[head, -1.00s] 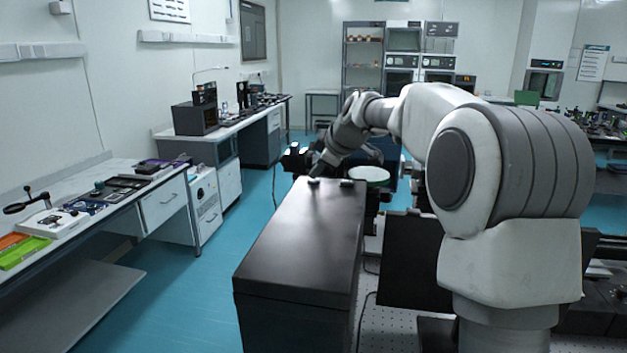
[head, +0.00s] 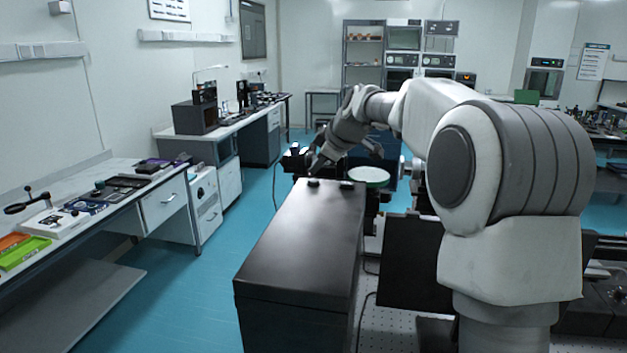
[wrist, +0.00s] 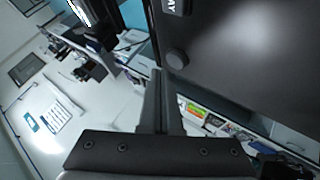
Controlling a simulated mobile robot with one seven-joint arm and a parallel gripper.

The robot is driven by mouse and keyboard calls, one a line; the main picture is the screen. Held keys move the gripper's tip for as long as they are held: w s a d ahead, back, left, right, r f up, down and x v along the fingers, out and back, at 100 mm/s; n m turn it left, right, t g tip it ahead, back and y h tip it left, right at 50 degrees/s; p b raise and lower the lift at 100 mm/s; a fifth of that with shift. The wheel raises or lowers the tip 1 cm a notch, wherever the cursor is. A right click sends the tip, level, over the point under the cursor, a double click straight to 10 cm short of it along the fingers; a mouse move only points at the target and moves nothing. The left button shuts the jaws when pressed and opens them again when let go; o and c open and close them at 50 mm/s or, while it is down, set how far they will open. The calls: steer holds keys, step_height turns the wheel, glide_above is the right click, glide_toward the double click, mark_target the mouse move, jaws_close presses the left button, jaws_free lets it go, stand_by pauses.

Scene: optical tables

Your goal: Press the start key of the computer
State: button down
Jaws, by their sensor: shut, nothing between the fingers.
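A long dark box (head: 300,235) stands in front of my arm in the head view, with two small round dark knobs, a left one (head: 313,182) and a right one (head: 346,183), on its far top edge. I cannot tell which is the start key. Contact cannot be told.
A white round-topped item (head: 369,175) stands just behind the box. A bench with trays (head: 100,195) runs along the left wall. Blue floor (head: 190,290) is free between bench and box. Dark panels (head: 410,262) stand right of the box.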

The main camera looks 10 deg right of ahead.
mark_target(317, 181)
steer(key=shift+r+p, duration=1.65)
steer(key=shift+r, duration=0.85)
steer(key=shift+f, duration=0.1)
